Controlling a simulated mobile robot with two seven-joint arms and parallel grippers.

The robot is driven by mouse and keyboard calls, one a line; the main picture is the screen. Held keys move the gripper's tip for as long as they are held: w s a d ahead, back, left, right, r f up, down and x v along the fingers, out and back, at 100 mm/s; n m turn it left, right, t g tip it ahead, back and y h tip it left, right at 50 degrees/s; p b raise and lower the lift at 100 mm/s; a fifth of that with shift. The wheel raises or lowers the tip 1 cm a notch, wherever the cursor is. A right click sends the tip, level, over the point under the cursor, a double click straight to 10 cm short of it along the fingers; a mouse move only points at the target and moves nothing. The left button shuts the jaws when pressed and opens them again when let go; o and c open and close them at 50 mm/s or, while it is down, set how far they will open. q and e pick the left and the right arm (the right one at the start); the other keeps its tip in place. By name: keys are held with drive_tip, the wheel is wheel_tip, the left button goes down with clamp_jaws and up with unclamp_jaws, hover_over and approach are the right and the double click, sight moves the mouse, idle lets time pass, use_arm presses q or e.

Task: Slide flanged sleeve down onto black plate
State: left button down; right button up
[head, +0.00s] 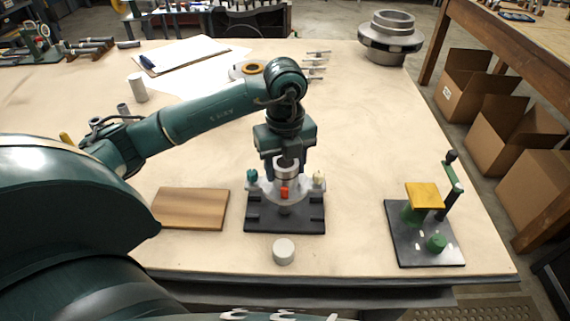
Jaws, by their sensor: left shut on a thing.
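The black plate (312,224) lies flat on the table in the middle of the head view. Grey metal parts stand on it, with a teal piece at their left, a cream piece at their right and a red piece at the front. My left gripper (287,165) points down over the plate, shut on the grey flanged sleeve (287,173). The sleeve looks upright. The fingers partly hide it, and I cannot tell whether its lower end touches the plate. My right gripper is not in view.
A wooden board (190,208) lies left of the plate, and a pale cylinder (283,251) stands in front of it. A dark-based green fixture with a yellow top (425,195) stands at the right. The table's front edge is close. Bare tabletop separates plate and fixture.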

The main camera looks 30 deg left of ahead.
use_arm(q)
drive_tip(key=shift+f+b, duration=0.8)
drive_tip(key=shift+f, duration=0.15)
idle(1.2)
drive_tip(key=shift+f+b, duration=0.55)
drive_tip(key=shift+f, duration=0.2)
drive_tip(key=shift+f, duration=0.25)
idle(0.5)
drive_tip(key=shift+f+b, duration=0.3)
drive_tip(key=shift+b, duration=0.15)
drive_tip(key=shift+f+b, duration=0.35)
drive_tip(key=shift+f, duration=0.15)
